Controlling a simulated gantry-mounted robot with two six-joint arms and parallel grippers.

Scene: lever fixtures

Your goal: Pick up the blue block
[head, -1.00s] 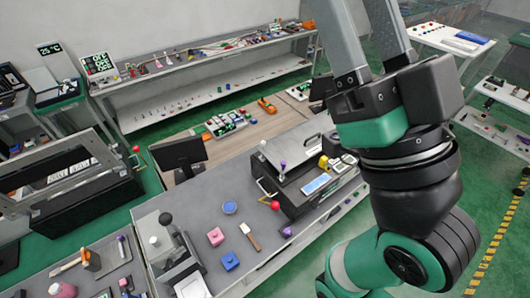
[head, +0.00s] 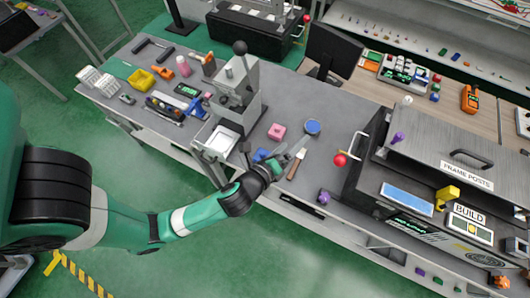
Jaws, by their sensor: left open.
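The blue block (head: 260,155) lies on the grey bench, partly hidden by my left gripper. My left gripper (head: 264,157) reaches in from the left and is open, its fingers close around the block. Whether they touch it cannot be told. My right gripper is not in view.
A wooden-handled tool (head: 297,164) lies to the right. A lever press (head: 238,90) stands close on the left. A red-knobbed lever (head: 340,159) and a purple piece (head: 323,197) are further right.

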